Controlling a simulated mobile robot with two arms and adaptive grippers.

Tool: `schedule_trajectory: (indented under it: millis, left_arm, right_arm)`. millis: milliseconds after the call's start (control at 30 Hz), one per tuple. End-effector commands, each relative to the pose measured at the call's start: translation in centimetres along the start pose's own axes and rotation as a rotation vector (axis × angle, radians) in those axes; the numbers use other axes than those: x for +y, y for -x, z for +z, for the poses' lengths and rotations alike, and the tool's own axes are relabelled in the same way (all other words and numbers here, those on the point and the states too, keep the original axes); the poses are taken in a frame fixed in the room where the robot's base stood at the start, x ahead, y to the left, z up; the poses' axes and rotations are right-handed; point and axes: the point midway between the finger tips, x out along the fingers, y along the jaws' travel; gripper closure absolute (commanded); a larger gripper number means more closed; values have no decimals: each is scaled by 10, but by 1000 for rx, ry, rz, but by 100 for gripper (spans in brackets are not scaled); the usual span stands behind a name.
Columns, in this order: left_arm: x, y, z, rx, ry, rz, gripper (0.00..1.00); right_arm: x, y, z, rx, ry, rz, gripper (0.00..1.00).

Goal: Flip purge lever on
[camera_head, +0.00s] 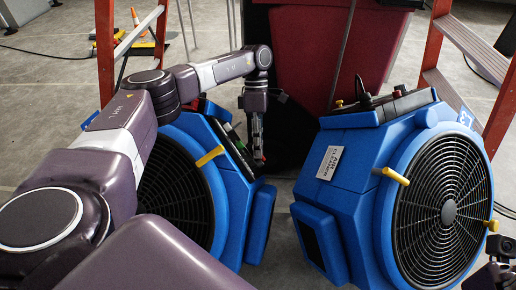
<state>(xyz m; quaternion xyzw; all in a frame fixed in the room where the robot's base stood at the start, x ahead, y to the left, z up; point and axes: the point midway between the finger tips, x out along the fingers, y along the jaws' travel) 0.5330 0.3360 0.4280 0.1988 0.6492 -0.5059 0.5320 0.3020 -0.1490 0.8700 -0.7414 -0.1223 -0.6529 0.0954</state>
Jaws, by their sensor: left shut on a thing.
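A blue drying unit (262,222) with a round black grille stands in the middle, partly behind my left arm. Its dark control panel (232,148) slopes along the top right edge, with small green and light parts on it. My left gripper (257,158) points down at the right edge of this panel. It is shut on a small part there, seemingly the purge lever, which the fingers mostly hide. I cannot tell the lever's position. Part of my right gripper (497,262) shows at the bottom right corner, cut off by the frame.
A second blue unit (362,160) with a yellow handle (396,176) stands on the right. Behind are a red bin (310,50) and orange ladder legs (431,40) (105,45). An orange cone (137,22) is far left. A narrow floor gap separates the units.

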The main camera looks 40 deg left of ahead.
Motion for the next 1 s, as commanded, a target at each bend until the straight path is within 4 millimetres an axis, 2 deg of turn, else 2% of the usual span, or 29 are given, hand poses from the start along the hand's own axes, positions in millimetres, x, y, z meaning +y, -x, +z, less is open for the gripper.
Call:
schedule_trajectory:
  millis: [67, 100, 233, 600, 767, 1000]
  left_arm:
    - [1, 1, 0, -4, 1, 4, 100]
    - [1, 1, 1, -4, 1, 4, 87]
    - [1, 1, 0, -3, 1, 3, 73]
    - [0, 6, 0, -2, 1, 3, 73]
    - [0, 31, 1, -4, 1, 4, 73]
    - [1, 84, 2, -4, 2, 5, 73]
  right_arm:
    - [0, 0, 0, -2, 0, 3, 57]
    - [1, 0, 0, -2, 0, 4, 57]
    - [1, 1, 0, -2, 0, 5, 57]
    - [0, 4, 2, -12, 0, -1, 57]
    - [0, 3, 1, -10, 0, -1, 57]
    - [0, 3, 1, -8, -1, 0, 57]
